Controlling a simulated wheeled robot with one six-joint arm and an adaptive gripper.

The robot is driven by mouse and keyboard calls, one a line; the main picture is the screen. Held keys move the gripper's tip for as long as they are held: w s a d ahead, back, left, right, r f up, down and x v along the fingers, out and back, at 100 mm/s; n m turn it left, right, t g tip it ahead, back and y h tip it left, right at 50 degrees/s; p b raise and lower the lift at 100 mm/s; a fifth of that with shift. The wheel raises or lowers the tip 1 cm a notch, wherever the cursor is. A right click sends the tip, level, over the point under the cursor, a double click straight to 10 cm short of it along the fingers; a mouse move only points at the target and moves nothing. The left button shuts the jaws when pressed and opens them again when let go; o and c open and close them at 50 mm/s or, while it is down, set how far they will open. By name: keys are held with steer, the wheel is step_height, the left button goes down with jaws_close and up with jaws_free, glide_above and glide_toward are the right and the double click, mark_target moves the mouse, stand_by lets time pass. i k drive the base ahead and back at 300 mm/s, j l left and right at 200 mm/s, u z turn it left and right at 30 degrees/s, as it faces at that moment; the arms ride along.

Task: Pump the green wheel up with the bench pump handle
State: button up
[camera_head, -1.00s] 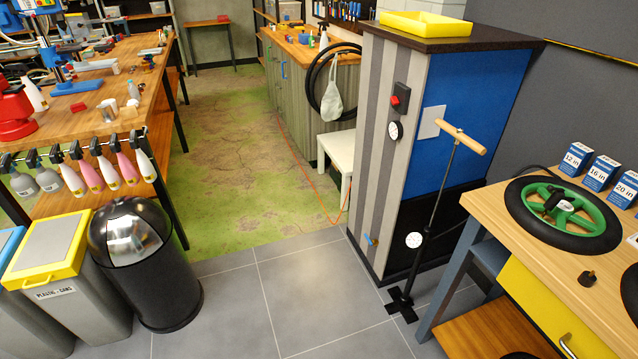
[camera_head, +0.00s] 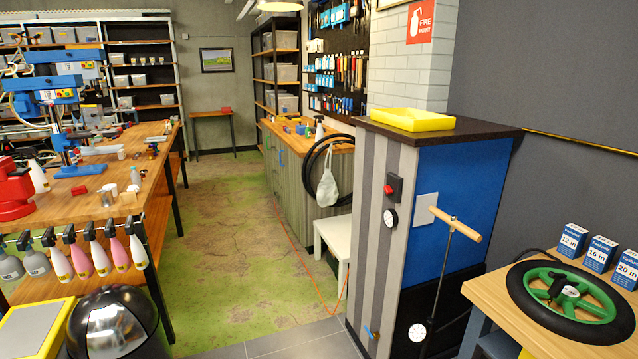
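The green wheel (camera_head: 588,297) with its black tyre lies flat on the wooden bench (camera_head: 484,291) at the right. The pump handle (camera_head: 455,224) is a wooden crossbar on top of a thin black upright rod, standing left of that bench in front of the blue cabinet side. A round white gauge (camera_head: 417,332) shows low on the pump. The pump's foot is below the picture edge. I cannot see whether a hose joins pump and wheel. My gripper is not in view.
A cabinet (camera_head: 463,185) with a yellow tray (camera_head: 412,117) stands behind the pump. Blue size boxes (camera_head: 600,253) stand behind the wheel. A bin with a shiny lid (camera_head: 110,325) and a long workbench (camera_head: 100,205) are at left. The floor aisle (camera_head: 245,250) between is clear.

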mark_target(453, 225)
steer(key=i+j, duration=0.3)
steer(key=i, duration=0.2)
steer(key=i+j, duration=0.25)
steer(key=i, duration=0.2)
steer(key=i+j, duration=0.3)
steer(key=i, duration=0.2)
steer(key=i+j+z, duration=0.1)
steer(key=i+j, duration=0.15)
steer(key=i, duration=0.2)
